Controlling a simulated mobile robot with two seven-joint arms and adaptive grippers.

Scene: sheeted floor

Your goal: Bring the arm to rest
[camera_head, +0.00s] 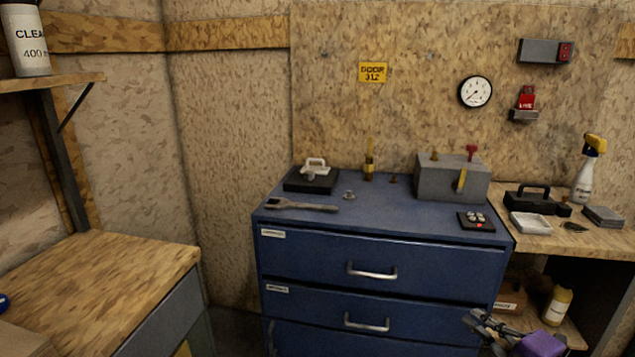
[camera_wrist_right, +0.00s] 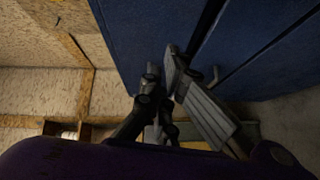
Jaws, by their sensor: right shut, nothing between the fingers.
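My right gripper (camera_head: 482,324) shows at the bottom right of the head view, in front of the right side of the blue drawer cabinet (camera_head: 385,255). It is shut and empty, and purple parts of my arm show beside it. In the right wrist view the gripper fingers (camera_wrist_right: 178,95) are together, with the blue cabinet (camera_wrist_right: 255,40) close beyond them. My left gripper is not in view.
A wooden bench (camera_head: 95,280) stands at left. A shelf (camera_head: 535,235) at right holds a spray bottle (camera_head: 586,170). Cabinet drawers look closed.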

